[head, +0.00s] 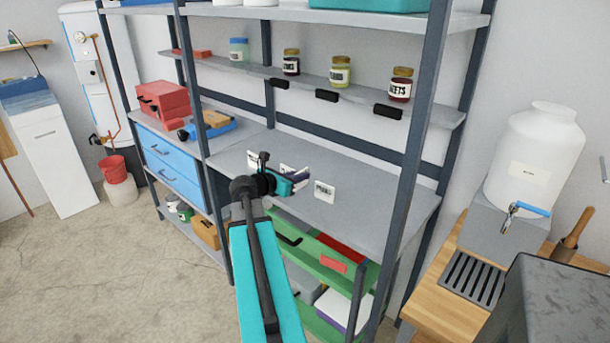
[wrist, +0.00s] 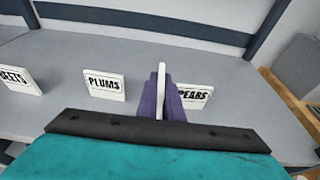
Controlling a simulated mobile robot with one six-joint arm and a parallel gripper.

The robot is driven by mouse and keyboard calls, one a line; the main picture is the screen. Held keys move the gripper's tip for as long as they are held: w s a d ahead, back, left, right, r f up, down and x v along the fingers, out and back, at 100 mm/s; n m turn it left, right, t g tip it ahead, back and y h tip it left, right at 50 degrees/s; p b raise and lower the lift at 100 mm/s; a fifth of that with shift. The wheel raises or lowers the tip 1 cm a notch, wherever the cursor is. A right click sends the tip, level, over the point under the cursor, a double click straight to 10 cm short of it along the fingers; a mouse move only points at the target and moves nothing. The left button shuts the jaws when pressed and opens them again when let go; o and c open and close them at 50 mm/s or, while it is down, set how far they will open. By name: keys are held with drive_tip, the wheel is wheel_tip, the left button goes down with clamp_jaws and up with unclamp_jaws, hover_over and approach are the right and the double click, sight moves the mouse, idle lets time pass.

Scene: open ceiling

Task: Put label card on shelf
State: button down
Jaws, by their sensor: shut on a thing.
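My gripper (head: 299,178) is low over the grey worktop (head: 365,198) of the shelving unit. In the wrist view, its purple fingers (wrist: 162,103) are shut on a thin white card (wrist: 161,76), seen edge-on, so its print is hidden. A PLUMS card (wrist: 104,84) stands left of the fingers. A PEARS card (wrist: 195,96) stands right and is partly covered by them. A card ending in EETS (wrist: 18,79) is at the left edge. The shelf (head: 365,99) above carries black holders (head: 327,95) on its front edge.
Several jars stand on that shelf, including a red one (head: 401,86) and a yellow one (head: 340,72). A rack post (head: 424,120) rises right of the arm. Red boxes (head: 163,100) and a blue tool (head: 210,130) lie left. The worktop's right end is clear.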

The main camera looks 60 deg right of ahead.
drive_tip(key=shift+w+d+f+p, duration=0.15)
drive_tip(key=shift+w+d, duration=0.1)
drive_tip(key=shift+d, duration=0.75)
drive_tip(key=shift+w+d+f+p, duration=0.1)
drive_tip(key=shift+w+d+p, duration=0.15)
drive_tip(key=shift+d, duration=0.7)
drive_tip(key=shift+w+d+f+p, duration=0.1)
drive_tip(key=shift+w+d, duration=0.2)
drive_tip(key=shift+d, duration=0.7)
drive_tip(key=shift+f+p, duration=0.35)
drive_tip(key=shift+f, duration=1.35)
drive_tip(key=shift+f, duration=0.15)
drive_tip(key=c, duration=2.2)
unclamp_jaws()
